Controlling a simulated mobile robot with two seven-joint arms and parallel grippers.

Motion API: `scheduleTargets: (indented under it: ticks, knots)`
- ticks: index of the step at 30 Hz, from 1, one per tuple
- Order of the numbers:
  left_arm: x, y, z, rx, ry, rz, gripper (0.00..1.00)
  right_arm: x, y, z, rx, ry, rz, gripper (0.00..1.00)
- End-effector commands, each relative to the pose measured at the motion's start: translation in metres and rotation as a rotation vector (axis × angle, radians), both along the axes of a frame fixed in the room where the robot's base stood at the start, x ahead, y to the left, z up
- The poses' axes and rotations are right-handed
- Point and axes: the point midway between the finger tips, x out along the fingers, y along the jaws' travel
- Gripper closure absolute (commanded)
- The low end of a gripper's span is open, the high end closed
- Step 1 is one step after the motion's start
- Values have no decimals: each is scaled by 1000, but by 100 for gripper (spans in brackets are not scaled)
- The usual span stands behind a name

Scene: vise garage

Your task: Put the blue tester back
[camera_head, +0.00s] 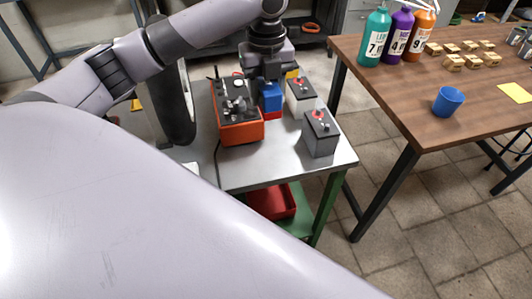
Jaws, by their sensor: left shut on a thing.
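My left gripper (269,82) points down over the metal bench and is shut on the blue tester (270,99). The tester is a small blue block, and its top is hidden by the gripper. A red piece (271,115) shows directly under the tester. I cannot tell whether the two touch. An orange unit (241,132) with a black top and knobs stands just left of the tester. My right gripper is not in view.
Two grey batteries with red caps, a near one (320,136) and a far one (300,92), stand right of the tester. The bench's front (260,174) is bare. A wooden table (410,105) on the right holds bottles (376,38) and a blue cup (448,101).

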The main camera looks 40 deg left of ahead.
Motion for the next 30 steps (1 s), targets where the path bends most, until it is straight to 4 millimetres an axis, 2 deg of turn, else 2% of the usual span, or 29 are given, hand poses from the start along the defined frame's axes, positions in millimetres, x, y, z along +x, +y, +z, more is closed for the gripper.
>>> scheduleTargets:
  ticks: [2, 5, 15, 18, 21, 26, 30]
  knots:
    - [0, 1, -6, -1, 2, -17, 97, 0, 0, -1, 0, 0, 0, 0]
    - [-1, 1, -25, -1, 6, -21, 97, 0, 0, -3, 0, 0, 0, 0]
    - [-1, 1, -116, 0, 4, -19, 97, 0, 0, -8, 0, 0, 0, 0]
    - [0, 0, -137, -1, 2, -20, 97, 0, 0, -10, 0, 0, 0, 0]
    - [0, 0, -150, 0, 1, -20, 97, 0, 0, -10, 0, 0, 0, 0]
    - [0, 0, -159, -1, 0, -19, 97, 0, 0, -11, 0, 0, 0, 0]
    - [-1, 0, -177, 0, 2, -19, 97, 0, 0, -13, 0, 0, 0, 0]
